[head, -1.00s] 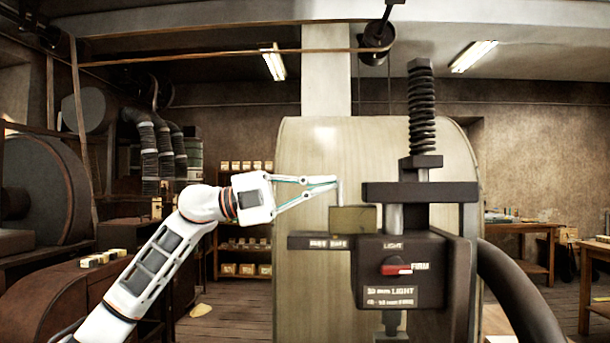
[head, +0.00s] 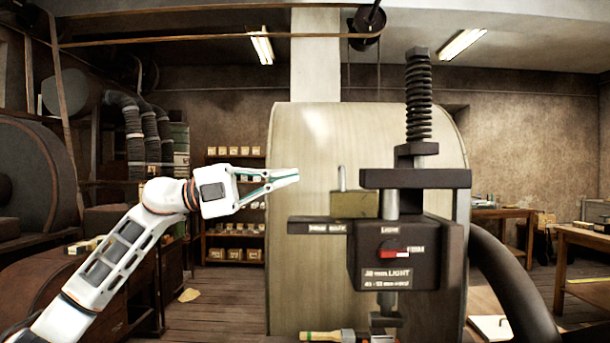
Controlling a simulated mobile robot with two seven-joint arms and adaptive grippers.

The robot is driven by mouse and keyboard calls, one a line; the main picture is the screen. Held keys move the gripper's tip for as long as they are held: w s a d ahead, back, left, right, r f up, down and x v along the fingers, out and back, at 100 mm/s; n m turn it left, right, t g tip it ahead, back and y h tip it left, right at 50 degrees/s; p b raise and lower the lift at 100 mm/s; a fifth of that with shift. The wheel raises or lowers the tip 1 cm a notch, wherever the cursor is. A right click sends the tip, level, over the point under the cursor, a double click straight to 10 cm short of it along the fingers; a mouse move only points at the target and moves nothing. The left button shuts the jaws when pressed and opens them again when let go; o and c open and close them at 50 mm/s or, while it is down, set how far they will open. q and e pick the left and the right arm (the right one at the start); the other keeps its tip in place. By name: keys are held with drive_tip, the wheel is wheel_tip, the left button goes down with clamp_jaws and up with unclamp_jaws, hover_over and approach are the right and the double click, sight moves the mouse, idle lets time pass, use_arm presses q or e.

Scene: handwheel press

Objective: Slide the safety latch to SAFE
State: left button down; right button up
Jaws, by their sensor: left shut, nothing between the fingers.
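The safety latch looks to be the brass-coloured block (head: 355,205) with a thin upright pin, on the dark rail (head: 305,226) at the left of the press (head: 425,235). The block sits at the rail's right part, against the press body. My left gripper (head: 297,175) is shut and empty, left of the pin and a little above the block, with a clear gap between. My right gripper is not in view.
A red selector knob (head: 394,252) is on the press front. A dark crossbar (head: 418,179) and a spring column (head: 418,95) rise above it. A wooden-handled tool (head: 322,336) lies below. A thick dark hose (head: 510,285) curves at the right. Space left of the rail is free.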

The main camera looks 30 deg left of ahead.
use_arm(q)
drive_tip(key=v, duration=0.3)
drive_tip(key=b+v, duration=0.1)
drive_tip(key=v, duration=0.2)
drive_tip(key=shift+w+f, duration=0.15)
drive_tip(key=shift+f, duration=0.1)
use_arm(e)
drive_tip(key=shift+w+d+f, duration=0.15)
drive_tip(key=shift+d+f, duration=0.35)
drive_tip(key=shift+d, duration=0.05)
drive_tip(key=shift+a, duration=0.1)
